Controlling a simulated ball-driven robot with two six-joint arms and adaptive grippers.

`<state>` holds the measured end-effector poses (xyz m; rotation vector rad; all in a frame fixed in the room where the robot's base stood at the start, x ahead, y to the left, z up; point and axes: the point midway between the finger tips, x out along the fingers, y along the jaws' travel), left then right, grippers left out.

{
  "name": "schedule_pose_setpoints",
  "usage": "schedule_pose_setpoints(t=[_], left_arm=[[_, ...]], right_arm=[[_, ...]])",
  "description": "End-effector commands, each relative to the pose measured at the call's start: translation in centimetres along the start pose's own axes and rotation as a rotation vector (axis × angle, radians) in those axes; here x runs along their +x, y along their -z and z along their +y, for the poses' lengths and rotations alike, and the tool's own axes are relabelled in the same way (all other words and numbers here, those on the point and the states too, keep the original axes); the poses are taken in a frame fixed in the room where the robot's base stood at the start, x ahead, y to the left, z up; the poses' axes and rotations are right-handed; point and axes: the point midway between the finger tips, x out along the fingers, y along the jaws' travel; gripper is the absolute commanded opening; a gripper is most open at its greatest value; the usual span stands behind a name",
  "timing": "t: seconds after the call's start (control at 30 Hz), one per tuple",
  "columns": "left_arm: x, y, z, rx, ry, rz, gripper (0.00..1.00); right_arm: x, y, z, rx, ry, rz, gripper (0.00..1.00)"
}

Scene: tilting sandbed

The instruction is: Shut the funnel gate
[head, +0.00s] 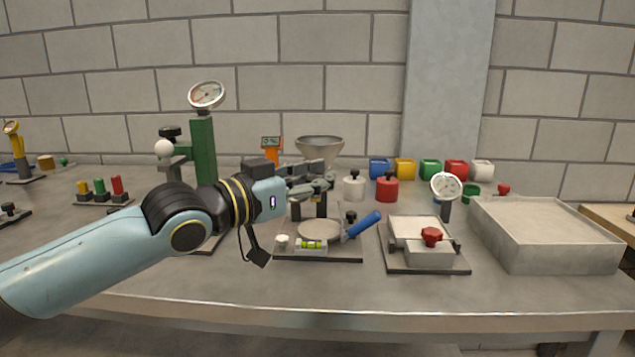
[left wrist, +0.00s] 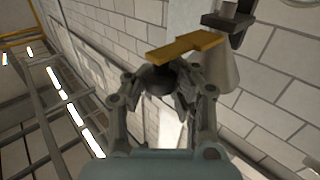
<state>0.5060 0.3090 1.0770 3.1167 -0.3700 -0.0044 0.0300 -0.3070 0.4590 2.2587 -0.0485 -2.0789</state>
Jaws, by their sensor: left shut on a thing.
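The grey funnel (head: 320,146) stands above a small base plate with a round disc at the middle of the bench. In the left wrist view its grey spout (left wrist: 222,68) points down beside my fingers. A flat ochre gate plate (left wrist: 188,46) lies across near the spout, with a dark round knob (left wrist: 157,80) by it. My left gripper (head: 325,186) is just below the funnel bowl. In the left wrist view my left gripper (left wrist: 172,84) is shut on the dark knob; the fingers partly hide it. How far the plate covers the outlet cannot be told. My right gripper is not in view.
Below my gripper, the base plate (head: 318,257) carries a spirit level (head: 311,244) and a blue handle (head: 363,225). A green gauge post (head: 203,150) stands behind my arm. White and red weights (head: 387,190) stand right of the gripper. A sand tray (head: 545,250) fills the right.

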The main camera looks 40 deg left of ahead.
Motion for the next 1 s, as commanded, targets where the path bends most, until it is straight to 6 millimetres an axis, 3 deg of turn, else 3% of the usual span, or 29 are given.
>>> schedule_pose_setpoints(t=[0.1,0.37,0.4,0.7,1.0], left_arm=[[1.15,-0.37,-1.23,0.01,0.002,0.002,0.0],[1.3,-0.13,-1.48,0.008,0.003,-0.003,0.0],[1.3,-0.14,-1.48,0.008,0.003,-0.003,0.09],[1.29,-0.14,-1.45,0.007,0.003,-0.003,0.48],[1.31,-0.01,-1.38,0.006,0.001,0.001,0.49]], right_arm=[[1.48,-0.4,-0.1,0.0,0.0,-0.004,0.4],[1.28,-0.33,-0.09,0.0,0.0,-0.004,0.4],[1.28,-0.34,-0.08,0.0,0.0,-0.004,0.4],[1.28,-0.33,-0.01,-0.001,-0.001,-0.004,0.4],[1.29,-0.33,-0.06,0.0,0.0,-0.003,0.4]])
